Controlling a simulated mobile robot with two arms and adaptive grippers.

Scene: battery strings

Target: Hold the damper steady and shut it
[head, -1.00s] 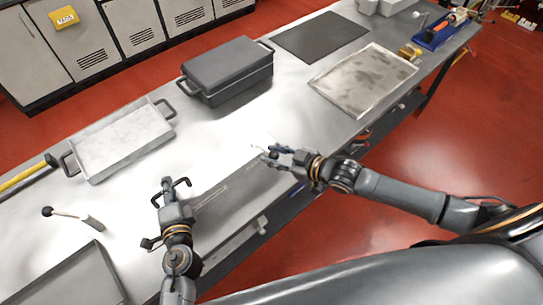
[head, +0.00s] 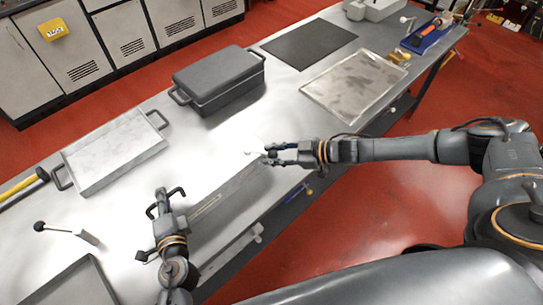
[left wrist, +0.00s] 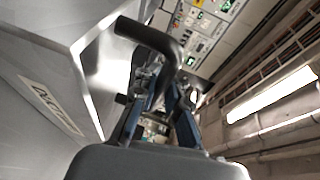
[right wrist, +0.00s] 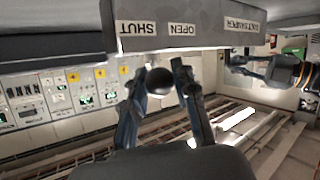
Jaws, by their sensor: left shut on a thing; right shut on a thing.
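The damper is a long grey steel duct (head: 228,199) along the near edge of the bench, low in contrast against it. My left gripper (head: 163,200) is shut on a dark bent handle (left wrist: 150,38) at the duct's left end. My right gripper (head: 268,154) is shut on a dark round lever knob (right wrist: 159,80) near the duct's far right end. In the right wrist view the knob sits below and between the labels SHUT (right wrist: 137,28) and OPEN (right wrist: 182,28). The lever's shaft is mostly hidden behind the knob.
A lidded dark box (head: 218,80), a pale tray (head: 112,155), a black mat (head: 310,44) and a stained tray (head: 355,85) lie on the bench. A loose black-knobbed lever (head: 62,230) and a grey tray (head: 75,285) lie at the left. Bare bench lies behind the duct.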

